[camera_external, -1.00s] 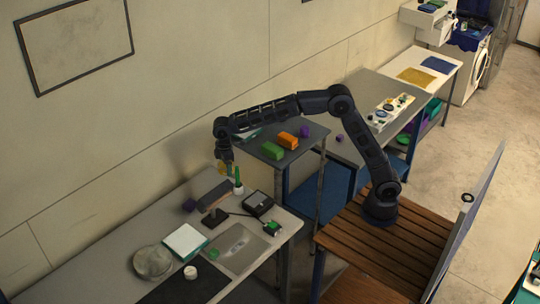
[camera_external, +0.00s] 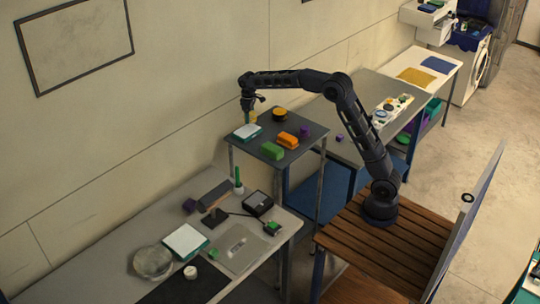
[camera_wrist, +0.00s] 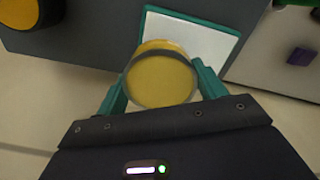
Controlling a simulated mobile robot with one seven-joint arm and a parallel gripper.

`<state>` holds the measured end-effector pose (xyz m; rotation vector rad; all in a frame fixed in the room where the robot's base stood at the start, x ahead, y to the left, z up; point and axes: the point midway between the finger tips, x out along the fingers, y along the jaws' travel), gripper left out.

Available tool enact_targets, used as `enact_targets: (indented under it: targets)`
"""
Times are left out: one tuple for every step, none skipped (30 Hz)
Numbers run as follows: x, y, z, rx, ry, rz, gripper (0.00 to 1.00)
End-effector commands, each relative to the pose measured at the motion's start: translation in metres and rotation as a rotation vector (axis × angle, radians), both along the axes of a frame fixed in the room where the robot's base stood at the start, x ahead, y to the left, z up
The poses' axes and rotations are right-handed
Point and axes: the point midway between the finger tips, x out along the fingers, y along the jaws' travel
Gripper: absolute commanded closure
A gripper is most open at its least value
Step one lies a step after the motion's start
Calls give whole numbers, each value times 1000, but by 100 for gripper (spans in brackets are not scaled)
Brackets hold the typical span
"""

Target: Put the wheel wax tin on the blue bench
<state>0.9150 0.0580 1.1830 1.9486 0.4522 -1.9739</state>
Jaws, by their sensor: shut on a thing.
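My gripper (camera_external: 248,108) is above the left back corner of the tall dark-topped stand (camera_external: 290,122). In the wrist view its teal fingers (camera_wrist: 158,88) are shut on a round yellow tin (camera_wrist: 160,78) with a dark rim. I cannot read a label to confirm that it is the wheel wax. The tin also shows as a small yellow patch (camera_external: 253,116) in the external view. A low blue surface (camera_external: 320,196), which may be the blue bench, lies right of and below the stand, partly hidden by it.
The stand holds a white-and-teal box (camera_external: 247,132), green (camera_external: 272,151) and orange (camera_external: 288,140) blocks, and a dark-and-yellow round thing (camera_external: 279,114). A cluttered grey table (camera_external: 90,270) is in front. A wooden slatted bench (camera_external: 345,245) is at my base.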

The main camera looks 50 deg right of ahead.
Motion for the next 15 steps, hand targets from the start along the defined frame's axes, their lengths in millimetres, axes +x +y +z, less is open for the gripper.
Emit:
enact_targets:
  targets:
    - [5, -24, 0, 0, 0, -38, 60]
    - [7, -37, 0, -1, -1, -58, 60]
    - [10, -55, 0, -1, 0, -87, 60]
    - [12, -68, 0, -2, 0, -108, 60]
    - [14, -81, 0, -2, -1, -129, 60]
    - [15, -98, 0, -1, -1, -157, 60]
    - [17, -111, 0, -1, -2, -178, 60]
    - [18, -125, 0, -1, -2, -199, 60]
    - [18, -142, 1, -2, -1, -226, 60]
    - [19, -155, 1, -2, -1, -247, 60]
    - [19, -168, 1, -2, -2, -267, 60]
    - [19, -186, 1, -3, -2, -295, 60]
    - [19, -199, 1, -3, -2, -315, 60]
    - [18, -213, 1, -4, -3, -337, 60]
    - [17, -230, 1, -3, -3, -364, 60]
